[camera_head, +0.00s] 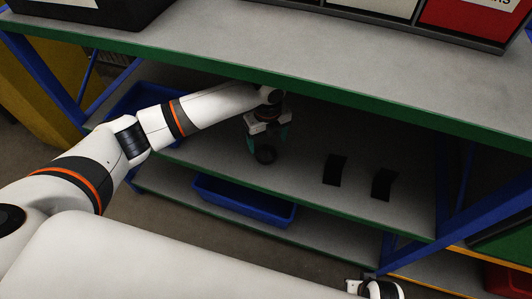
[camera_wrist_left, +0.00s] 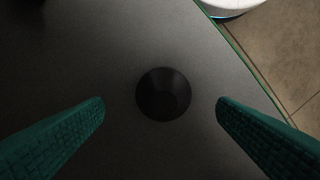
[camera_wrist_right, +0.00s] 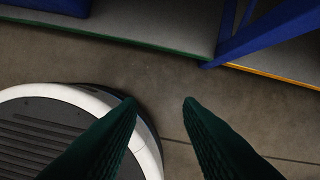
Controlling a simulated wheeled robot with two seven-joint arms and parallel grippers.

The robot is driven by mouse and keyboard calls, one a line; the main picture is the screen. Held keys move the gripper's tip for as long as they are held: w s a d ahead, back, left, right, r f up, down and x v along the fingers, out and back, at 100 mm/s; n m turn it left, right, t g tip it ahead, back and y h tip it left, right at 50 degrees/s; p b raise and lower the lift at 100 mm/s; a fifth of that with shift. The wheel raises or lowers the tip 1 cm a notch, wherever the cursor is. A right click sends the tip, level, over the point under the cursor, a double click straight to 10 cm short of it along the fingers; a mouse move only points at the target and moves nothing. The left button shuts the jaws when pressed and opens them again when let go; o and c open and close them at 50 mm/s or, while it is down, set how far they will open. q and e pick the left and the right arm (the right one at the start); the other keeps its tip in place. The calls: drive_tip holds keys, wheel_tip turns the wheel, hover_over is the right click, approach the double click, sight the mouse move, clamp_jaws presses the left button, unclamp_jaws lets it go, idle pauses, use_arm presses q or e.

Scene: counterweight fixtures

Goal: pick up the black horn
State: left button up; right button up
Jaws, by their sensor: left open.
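The black horn (camera_head: 265,155) stands on the middle shelf under the grey top. In the left wrist view it shows from above as a dark round shape (camera_wrist_left: 163,94) with a wider rim. My left gripper (camera_head: 268,142) reaches in under the top and points down at the horn. Its green fingers are open, one on each side of the horn in the left wrist view (camera_wrist_left: 162,103), with visible gaps and no contact seen. My right gripper (camera_wrist_right: 160,101) is open and empty over the floor, away from the shelf.
Two black curved pieces (camera_head: 334,169) (camera_head: 383,184) stand on the same shelf, to the right. A blue bin (camera_head: 243,204) sits on the lower shelf. The top's green front edge (camera_head: 330,106) runs close above my left arm. A blue post (camera_head: 440,215) stands at the right.

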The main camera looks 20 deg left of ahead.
sight(266, 148)
use_arm(q)
drive_tip(key=f, duration=0.2)
drive_tip(key=f+b, duration=0.1)
drive_tip(key=f, duration=0.2)
drive_tip(key=shift+s+a, duration=0.1)
drive_tip(key=shift+a, duration=0.1)
use_arm(e)
drive_tip(key=r, duration=0.2)
drive_tip(key=w+r, duration=0.1)
drive_tip(key=r, duration=0.1)
drive_tip(key=shift+r, duration=0.3)
use_arm(q)
drive_tip(key=shift+c, duration=0.3)
use_arm(e)
drive_tip(key=shift+s, duration=0.1)
use_arm(q)
drive_tip(key=c, duration=1.1)
drive_tip(key=shift+r, duration=0.15)
